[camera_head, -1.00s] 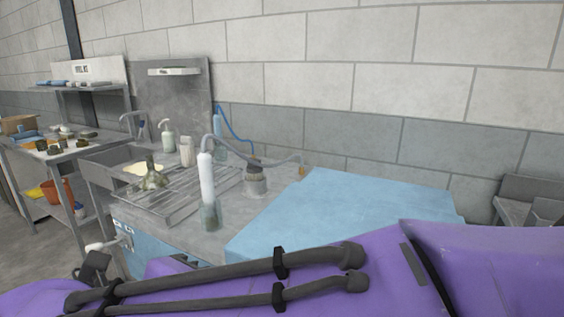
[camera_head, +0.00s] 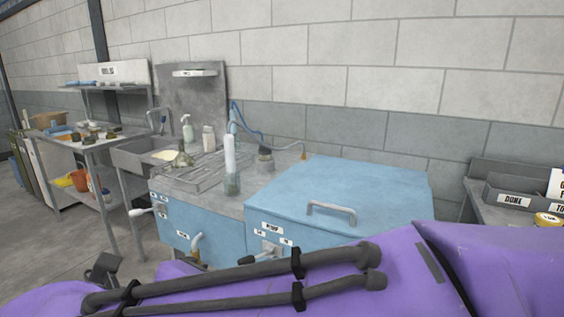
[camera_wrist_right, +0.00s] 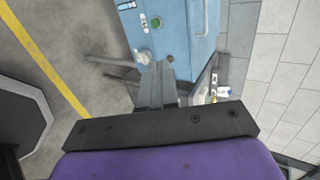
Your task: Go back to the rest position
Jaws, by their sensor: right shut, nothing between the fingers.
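In the right wrist view my right gripper (camera_wrist_right: 156,85) shows as grey fingers beyond a black mount. It is shut and empty. A blue cabinet (camera_wrist_right: 172,20) lies beyond it in that view, and I see no contact. In the head view a purple arm of mine with dark hoses spans the bottom edge.
A blue cabinet with a flat lid (camera_head: 370,187) and a handle (camera_head: 332,210) stands close beyond my arm. Left of it are a wire rack (camera_head: 190,177), bottles and a sink (camera_head: 137,153). Labelled trays (camera_head: 512,198) are at right.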

